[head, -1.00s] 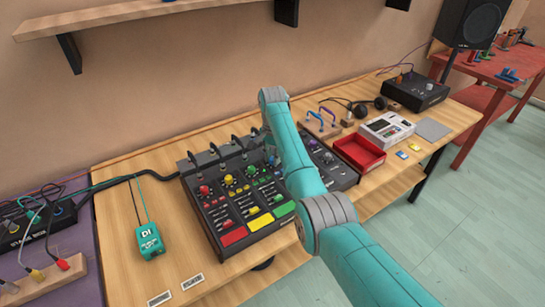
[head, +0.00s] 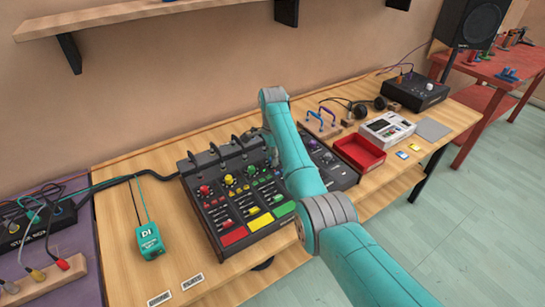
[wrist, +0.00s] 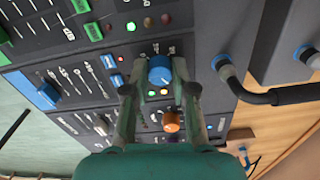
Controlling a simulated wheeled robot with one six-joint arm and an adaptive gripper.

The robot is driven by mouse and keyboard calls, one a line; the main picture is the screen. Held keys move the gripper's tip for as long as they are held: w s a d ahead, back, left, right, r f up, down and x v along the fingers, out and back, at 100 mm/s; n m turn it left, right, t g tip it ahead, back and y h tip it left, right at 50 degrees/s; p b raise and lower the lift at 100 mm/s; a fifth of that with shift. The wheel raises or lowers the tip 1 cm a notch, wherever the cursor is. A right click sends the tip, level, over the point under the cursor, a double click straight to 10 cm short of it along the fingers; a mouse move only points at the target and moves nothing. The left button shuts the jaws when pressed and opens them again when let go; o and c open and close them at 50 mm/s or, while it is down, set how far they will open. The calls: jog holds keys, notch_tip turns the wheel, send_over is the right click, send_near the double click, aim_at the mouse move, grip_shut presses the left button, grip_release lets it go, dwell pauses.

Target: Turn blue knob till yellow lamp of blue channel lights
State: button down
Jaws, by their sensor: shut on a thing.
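The blue knob (wrist: 159,68) stands on the mixer in the upper middle of the wrist view. My gripper (wrist: 158,80) has one finger on each side of it and is shut on it. A blue pad (wrist: 48,94) lies at the left of that view. In the head view my arm hides the blue knob and its lamps; the mixer (head: 207,222) shows to the left of the arm.
An orange knob (wrist: 171,121) sits between my fingers' bases, close below the blue knob. A black cable (wrist: 300,92) plugs in at the right. In the head view, a red tray (head: 345,151) stands right of the mixer and a teal DI box (head: 150,240) left.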

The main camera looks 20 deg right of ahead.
jog(key=shift+m, duration=0.3)
jog(key=c, duration=0.9)
grip_release()
jog(key=shift+c, duration=0.2)
notch_tip(320, 180, up, 12)
